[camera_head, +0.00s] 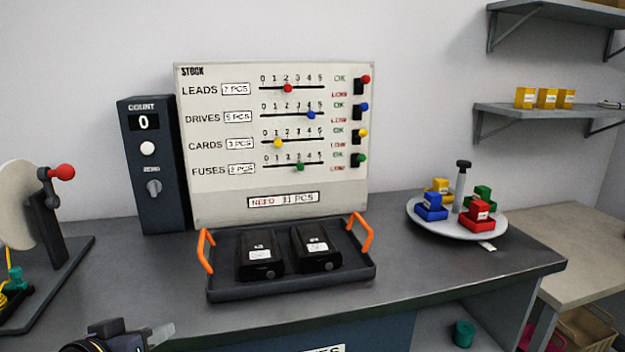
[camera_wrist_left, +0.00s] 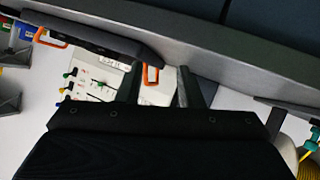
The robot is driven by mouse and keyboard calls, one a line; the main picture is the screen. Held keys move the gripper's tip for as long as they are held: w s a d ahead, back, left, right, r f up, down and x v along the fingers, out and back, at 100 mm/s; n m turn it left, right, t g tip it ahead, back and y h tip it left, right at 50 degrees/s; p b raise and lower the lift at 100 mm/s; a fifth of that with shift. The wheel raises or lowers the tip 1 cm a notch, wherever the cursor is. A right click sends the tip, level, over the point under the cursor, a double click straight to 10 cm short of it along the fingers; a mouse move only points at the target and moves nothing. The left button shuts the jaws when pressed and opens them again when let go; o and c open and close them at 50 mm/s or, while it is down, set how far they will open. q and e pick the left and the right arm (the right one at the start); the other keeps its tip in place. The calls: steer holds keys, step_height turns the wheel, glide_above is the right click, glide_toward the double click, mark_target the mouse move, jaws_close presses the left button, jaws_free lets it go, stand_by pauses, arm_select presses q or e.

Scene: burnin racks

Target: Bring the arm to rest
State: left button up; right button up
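My left gripper (camera_head: 138,332) is at the bottom left of the head view, in front of the counter's front edge and mostly cut off. In the left wrist view its two fingers (camera_wrist_left: 160,88) stand apart with nothing held between them. An orange tray handle (camera_wrist_left: 151,75) shows beyond that gap, apart from the fingers. My right gripper is in neither view.
A dark tray (camera_head: 292,289) with two black drives (camera_head: 260,254) stands on the counter (camera_head: 445,262) below the stock board (camera_head: 225,205). A count box (camera_head: 152,190) and a reel (camera_head: 20,205) are left. A round turntable (camera_head: 425,223) with coloured blocks is right.

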arm_select(q)
steer(key=s+d+f+g+h, duration=0.1)
steer(key=s+d+f+g, duration=0.3)
steer(key=s, duration=0.5)
steer(key=s+d+f+g, duration=0.1)
steer(key=s+f+g, duration=0.2)
steer(key=s+f, duration=0.4)
step_height(320, 180, up, 15)
steer(key=p, duration=1.4)
steer(key=shift+s, duration=0.35)
steer(key=shift+d, duration=0.1)
